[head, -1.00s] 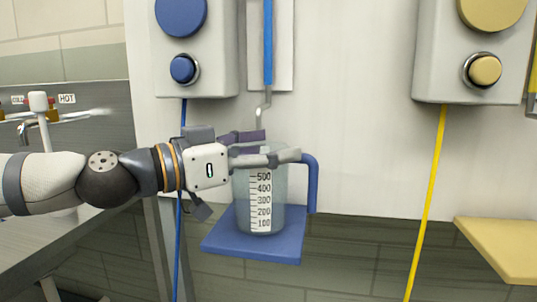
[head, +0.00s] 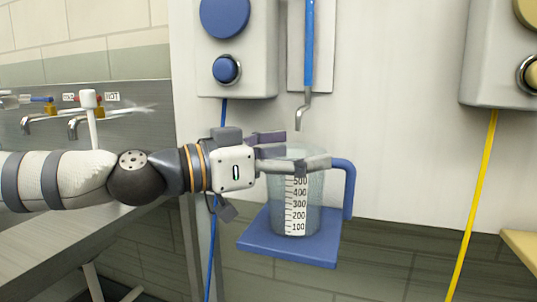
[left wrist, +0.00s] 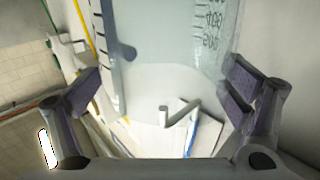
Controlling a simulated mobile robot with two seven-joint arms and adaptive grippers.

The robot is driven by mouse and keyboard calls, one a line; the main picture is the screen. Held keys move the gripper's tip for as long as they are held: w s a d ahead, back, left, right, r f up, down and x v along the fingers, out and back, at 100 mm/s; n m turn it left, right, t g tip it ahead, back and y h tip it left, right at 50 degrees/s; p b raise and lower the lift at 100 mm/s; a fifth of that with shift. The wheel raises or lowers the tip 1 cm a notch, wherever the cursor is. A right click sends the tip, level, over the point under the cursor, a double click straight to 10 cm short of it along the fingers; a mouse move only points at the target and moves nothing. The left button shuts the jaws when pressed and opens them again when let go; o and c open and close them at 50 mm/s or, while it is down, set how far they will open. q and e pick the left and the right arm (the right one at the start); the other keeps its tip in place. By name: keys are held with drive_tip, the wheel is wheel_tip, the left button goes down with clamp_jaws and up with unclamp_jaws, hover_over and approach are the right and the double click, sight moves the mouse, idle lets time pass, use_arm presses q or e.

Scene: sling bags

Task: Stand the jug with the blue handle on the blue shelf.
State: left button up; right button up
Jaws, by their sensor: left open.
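The clear jug (head: 295,205) with a black scale and a blue handle (head: 349,190) stands upright on the blue shelf (head: 262,240). Its handle points right. My left gripper (head: 300,150) is open at the jug's upper part, with one finger in front and the other behind at rim height. In the left wrist view the jug (left wrist: 165,75) lies between the two spread fingers, with gaps visible on both sides near the fingertips. My right gripper is not in view.
A bent metal spout (head: 301,115) below a blue tube hangs just above the jug and gripper. A grey dispenser box with a blue button (head: 226,69) is above left. A yellow shelf (head: 521,250) is at the far right. A sink counter with taps (head: 75,125) is left.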

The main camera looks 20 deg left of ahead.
use_arm(q)
drive_tip(key=p+v, duration=0.2)
drive_tip(key=v, duration=0.8)
drive_tip(key=shift+s+a, duration=0.15)
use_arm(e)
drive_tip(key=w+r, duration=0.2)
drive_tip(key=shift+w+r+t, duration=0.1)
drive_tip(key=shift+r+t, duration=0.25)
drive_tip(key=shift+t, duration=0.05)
